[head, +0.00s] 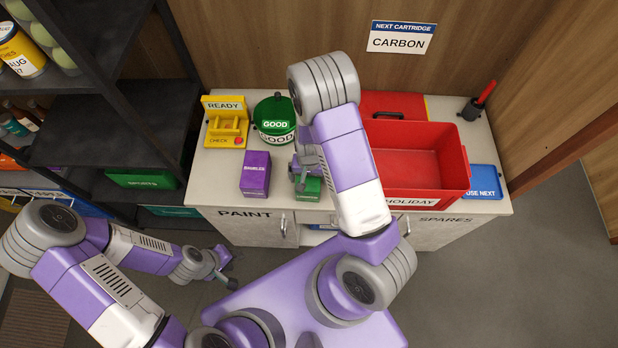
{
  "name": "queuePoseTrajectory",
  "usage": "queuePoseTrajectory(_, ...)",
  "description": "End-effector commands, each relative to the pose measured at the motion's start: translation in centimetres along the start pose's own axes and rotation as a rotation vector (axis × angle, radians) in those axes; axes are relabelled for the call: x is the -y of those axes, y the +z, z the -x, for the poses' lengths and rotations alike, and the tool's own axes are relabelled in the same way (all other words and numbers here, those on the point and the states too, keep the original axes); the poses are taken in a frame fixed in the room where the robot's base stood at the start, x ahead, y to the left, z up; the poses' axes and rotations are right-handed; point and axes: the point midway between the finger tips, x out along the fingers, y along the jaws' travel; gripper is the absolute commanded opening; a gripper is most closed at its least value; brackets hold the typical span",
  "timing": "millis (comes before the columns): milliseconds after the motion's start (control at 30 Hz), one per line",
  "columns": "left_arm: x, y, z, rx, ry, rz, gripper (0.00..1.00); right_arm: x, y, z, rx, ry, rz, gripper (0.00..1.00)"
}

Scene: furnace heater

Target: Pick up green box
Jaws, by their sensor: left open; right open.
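A small green box (309,190) stands at the front edge of the counter, right of a purple box (255,173) whose label seems to read marbles. My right arm covers part of the green box. My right gripper (303,172) is open, pointing down over or just beside the green box; whether its fingers straddle it cannot be told. My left gripper (227,272) is open and empty, low in front of the counter. Another green box, labelled sports (140,179), lies on the dark shelf at the left.
The counter (221,170) also carries a yellow READY stand (225,122), a round green GOOD container (274,120), an open red HOLIDAY bin (420,155), a blue tray (483,182) and a dark cup with a red stick (472,108). Dark shelving (110,130) stands left.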

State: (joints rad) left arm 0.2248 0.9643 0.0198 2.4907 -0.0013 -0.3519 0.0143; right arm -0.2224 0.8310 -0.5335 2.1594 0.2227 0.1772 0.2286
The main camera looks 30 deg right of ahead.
Motion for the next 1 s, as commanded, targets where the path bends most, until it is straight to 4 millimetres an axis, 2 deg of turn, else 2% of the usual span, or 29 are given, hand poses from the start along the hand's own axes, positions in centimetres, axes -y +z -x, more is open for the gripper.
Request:
queuePoseTrajectory(100,0.0,0.0,-0.1,0.0,0.0,0.0,0.43,0.0,0.0,-0.6,0.0,0.0,-0.001,1.0)
queuePoseTrajectory(300,0.0,0.0,-0.1,0.0,0.0,0.0,0.43,0.0,0.0,-0.6,0.0,0.0,-0.001,0.98)
queuePoseTrajectory(667,0.0,0.0,-0.1,0.0,0.0,0.0,0.43,0.0,0.0,-0.5,-0.001,0.0,-0.001,0.44)
queuePoseTrajectory(867,0.0,0.0,-0.1,0.0,0.0,0.0,0.43,0.0,-0.1,-0.5,-0.001,-0.001,-0.001,0.44)
queuePoseTrajectory(1000,-0.1,0.0,0.2,0.0,0.0,0.0,0.43,0.1,-0.1,0.7,-0.004,-0.003,0.001,0.44)
